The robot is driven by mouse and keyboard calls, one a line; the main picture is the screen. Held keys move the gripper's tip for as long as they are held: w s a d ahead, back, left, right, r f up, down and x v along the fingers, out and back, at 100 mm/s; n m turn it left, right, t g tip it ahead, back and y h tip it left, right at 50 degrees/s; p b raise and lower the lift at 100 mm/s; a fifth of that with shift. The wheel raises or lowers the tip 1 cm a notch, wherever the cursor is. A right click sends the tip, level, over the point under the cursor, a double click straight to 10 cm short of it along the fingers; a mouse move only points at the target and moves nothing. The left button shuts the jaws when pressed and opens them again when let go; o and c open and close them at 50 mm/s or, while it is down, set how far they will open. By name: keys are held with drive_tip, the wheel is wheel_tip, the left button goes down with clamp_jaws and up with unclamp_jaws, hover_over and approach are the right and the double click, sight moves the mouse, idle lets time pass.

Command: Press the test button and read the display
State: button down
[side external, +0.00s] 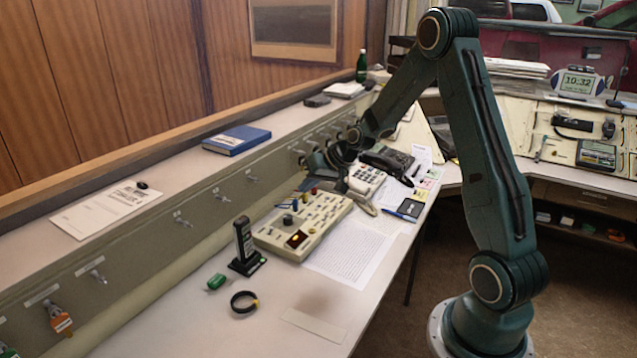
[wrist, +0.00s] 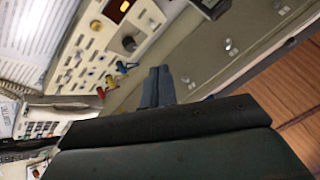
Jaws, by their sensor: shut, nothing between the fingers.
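The beige control console (side external: 325,212) lies on the desk, with rows of small buttons and a few knobs. Its small dark display (side external: 297,239) glows orange at the near end; it also shows in the wrist view (wrist: 118,9), where the digits are too small to read. I cannot tell which button is the test button. My gripper (side external: 341,186) is over the far end of the console. In the wrist view, my gripper's fingers (wrist: 158,82) are together and empty, beside the blue, yellow and red knobs (wrist: 121,67). Contact with the console cannot be told.
A radio handset (side external: 244,247) stands in a cradle left of the console. A black ring (side external: 244,302) and a green object (side external: 217,281) lie nearby. A telephone (side external: 367,180) sits beyond the console, and a printed sheet (side external: 350,250) lies in front. The near desk is mostly clear.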

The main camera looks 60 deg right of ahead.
drive_tip(key=d+f+m, duration=0.1)
drive_tip(key=d+f, duration=0.4)
drive_tip(key=shift+w+f+m+t, duration=0.25)
drive_tip(key=shift+w+m+t, duration=0.1)
drive_tip(key=shift+m+t, duration=0.05)
drive_tip(key=shift+f, duration=0.2)
drive_tip(key=shift+f, duration=4.2)
drive_tip(key=shift+f, duration=0.85)
drive_tip(key=shift+r, duration=0.85)
drive_tip(key=shift+r, duration=0.1)
drive_tip(key=shift+r, duration=2.4)
